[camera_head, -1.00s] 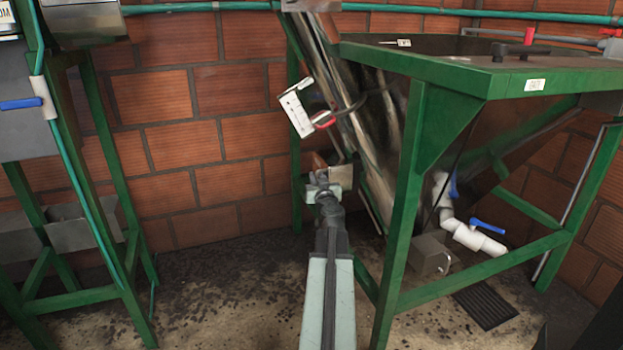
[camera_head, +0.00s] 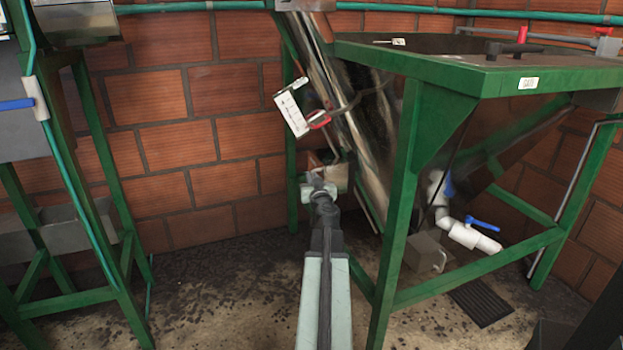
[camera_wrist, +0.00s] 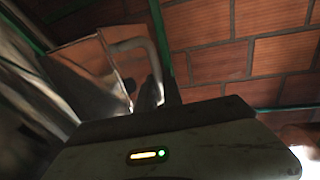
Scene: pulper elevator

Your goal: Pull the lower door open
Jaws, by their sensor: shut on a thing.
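The lower door (camera_head: 337,177) is a small metal plate at the foot of the slanted metal elevator tube (camera_head: 352,110). It stands out at an angle from the tube, with a reddish gap showing above it. My gripper (camera_head: 317,187) is at the door's left side. In the wrist view, the curved metal handle (camera_wrist: 138,44) on the shiny door plate (camera_wrist: 92,66) runs down to my dark finger (camera_wrist: 167,88). My gripper is shut on this handle, but the contact itself is mostly hidden behind the gripper body.
The green tank frame (camera_head: 402,210) stands close on the right, with white pipes (camera_head: 465,232) below. Another green frame (camera_head: 105,210) stands left. The floor (camera_head: 225,280) between is clear.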

